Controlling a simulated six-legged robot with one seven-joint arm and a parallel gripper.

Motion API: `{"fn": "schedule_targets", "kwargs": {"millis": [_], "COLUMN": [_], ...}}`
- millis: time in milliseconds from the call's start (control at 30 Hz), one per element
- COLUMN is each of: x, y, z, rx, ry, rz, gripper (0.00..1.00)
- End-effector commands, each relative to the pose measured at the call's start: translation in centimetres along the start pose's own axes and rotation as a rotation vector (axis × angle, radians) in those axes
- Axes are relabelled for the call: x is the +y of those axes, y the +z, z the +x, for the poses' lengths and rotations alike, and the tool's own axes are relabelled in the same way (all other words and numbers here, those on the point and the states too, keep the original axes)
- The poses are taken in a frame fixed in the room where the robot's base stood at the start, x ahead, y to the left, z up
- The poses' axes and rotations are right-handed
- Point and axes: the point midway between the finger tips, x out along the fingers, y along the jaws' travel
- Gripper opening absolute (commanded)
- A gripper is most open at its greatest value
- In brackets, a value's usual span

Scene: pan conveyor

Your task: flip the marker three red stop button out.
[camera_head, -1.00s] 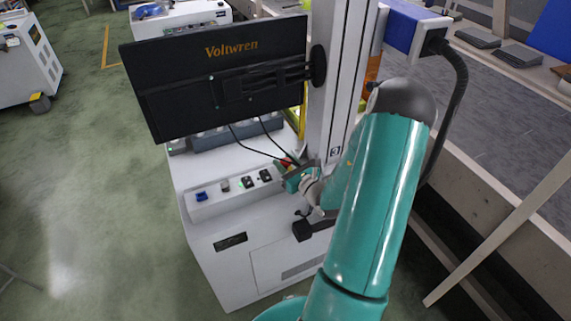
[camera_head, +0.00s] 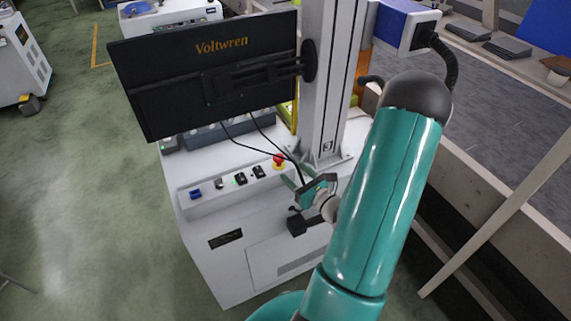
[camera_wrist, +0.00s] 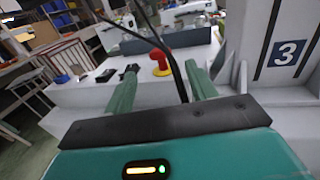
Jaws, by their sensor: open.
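The red stop button (camera_head: 279,159) sits on a yellow base at the right end of the sloped control panel, beside the column that bears a 3 marker (camera_head: 327,146). In the wrist view the red button (camera_wrist: 160,58) shows between my two green fingers, beyond their tips. The 3 marker (camera_wrist: 287,52) is at the right there. My gripper (camera_head: 300,178) is open and empty, just below and right of the button, apart from it. In the wrist view my gripper (camera_wrist: 161,72) points toward the button. I cannot tell whether the button is pressed in or out.
A blue switch (camera_head: 195,194) and black switches (camera_head: 258,171) line the panel left of the button. A black monitor (camera_head: 205,75) overhangs the panel. Dark cables (camera_head: 262,133) hang from it close to the button and my fingers. A conveyor (camera_head: 500,110) runs at the right.

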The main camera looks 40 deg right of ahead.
Motion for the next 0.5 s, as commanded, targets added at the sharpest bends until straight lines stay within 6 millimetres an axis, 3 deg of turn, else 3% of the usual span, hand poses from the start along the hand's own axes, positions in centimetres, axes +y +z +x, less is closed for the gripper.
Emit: {"fn": "schedule_targets", "kwargs": {"millis": [200,500], "x": [-0.1,0.0], "y": [0.0,0.0], "z": [-3.8,-4.8], "rx": [0.000,-0.001], "ry": [-0.003,0.000], "rz": [-0.001,-0.001], "gripper": [0.57,0.57]}}
